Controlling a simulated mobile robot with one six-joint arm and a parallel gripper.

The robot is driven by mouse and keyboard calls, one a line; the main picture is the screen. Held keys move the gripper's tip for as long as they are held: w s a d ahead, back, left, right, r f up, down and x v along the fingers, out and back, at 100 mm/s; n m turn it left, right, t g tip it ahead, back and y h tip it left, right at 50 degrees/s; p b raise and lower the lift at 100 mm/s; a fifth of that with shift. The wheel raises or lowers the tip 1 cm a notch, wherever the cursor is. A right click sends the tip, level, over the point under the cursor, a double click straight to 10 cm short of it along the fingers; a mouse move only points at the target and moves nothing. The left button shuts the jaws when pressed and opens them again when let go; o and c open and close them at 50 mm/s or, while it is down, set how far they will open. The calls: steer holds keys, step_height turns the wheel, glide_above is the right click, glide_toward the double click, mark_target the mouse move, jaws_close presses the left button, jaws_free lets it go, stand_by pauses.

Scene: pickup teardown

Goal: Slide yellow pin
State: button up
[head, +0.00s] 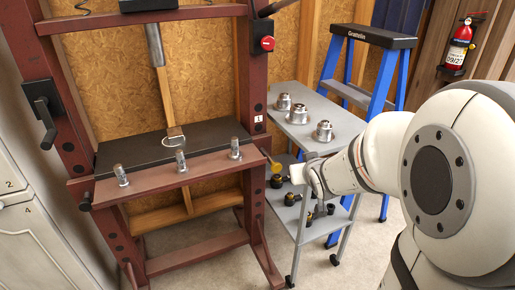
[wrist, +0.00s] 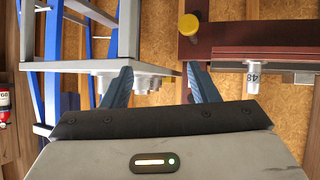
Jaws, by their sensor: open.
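The yellow pin (head: 276,167) has a round yellow head at the right side of the dark red press frame (head: 250,190), by the end of its cross beam. In the wrist view the yellow head (wrist: 189,24) sits at the top, on the end of the red beam (wrist: 225,50); the rest of the pin is mostly hidden. My gripper (wrist: 159,68) is open and empty, its two blue-grey fingers apart, with the yellow head beyond the right fingertip. In the head view my gripper (head: 318,190) is right of the pin, apart from it, over the cart.
A grey cart (head: 298,132) with metal parts on its top and dark parts on its lower shelf stands close to my gripper. A blue stepladder (head: 386,75) is behind it. Several metal cylinders, one of them here (head: 181,160), stand on the press beam.

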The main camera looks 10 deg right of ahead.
mark_target(278, 168)
steer(key=w+a+f+n+t+y+b, duration=0.2)
steer(key=w+f+t+y+b, duration=0.3)
steer(key=f+b, duration=0.4)
steer(key=shift+n+t+y, duration=0.3)
steer(key=shift+y, duration=0.2)
steer(key=x, duration=0.3)
steer(key=f+b+x, duration=0.1)
steer(key=x, duration=0.5)
steer(key=shift+w+f, duration=0.25)
steer(key=shift+f, duration=0.05)
steer(key=shift+c, duration=0.3)
jaws_close()
